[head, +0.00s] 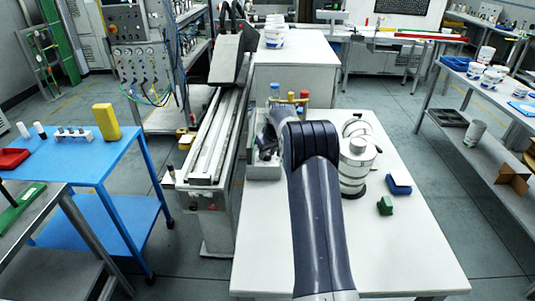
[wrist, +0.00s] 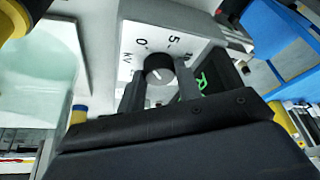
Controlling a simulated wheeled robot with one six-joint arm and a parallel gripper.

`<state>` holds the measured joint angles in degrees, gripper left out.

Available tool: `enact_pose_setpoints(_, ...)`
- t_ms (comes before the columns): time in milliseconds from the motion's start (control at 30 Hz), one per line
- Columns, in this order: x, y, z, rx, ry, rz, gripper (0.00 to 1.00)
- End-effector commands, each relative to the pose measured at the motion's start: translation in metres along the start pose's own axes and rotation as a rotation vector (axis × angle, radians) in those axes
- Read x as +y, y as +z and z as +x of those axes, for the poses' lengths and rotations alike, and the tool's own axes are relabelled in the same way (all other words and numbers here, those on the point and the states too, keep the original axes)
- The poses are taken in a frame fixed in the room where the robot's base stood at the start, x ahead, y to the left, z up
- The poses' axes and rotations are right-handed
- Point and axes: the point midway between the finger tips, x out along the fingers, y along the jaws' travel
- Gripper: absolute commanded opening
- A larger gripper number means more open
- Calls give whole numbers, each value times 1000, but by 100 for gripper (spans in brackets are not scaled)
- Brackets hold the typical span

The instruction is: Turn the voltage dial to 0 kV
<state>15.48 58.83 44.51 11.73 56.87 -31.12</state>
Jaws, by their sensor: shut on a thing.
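The voltage dial (wrist: 158,69) is a dark round knob with a short white pointer mark, on a white panel (wrist: 186,40) in the wrist view. The panel carries the printed marks 0, 5 and kV, seen tilted. Which mark the pointer lines up with is hard to tell. My gripper (wrist: 160,84) has one finger on each side of the knob and is shut on it. The lower part of the dial is hidden by the fingers. In the head view my own arm covers the gripper and the dial.
A conveyor (head: 215,140) stands left. A dark panel with green characters (wrist: 203,80) is beside the dial.

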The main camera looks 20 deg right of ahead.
Motion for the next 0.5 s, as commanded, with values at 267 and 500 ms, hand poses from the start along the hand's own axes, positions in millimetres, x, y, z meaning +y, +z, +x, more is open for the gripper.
enact_pose_setpoints(267,0,0,0,1,-7,-18,10)
enact_pose_setpoints(500,0,0,0,1,-6,-17,35)
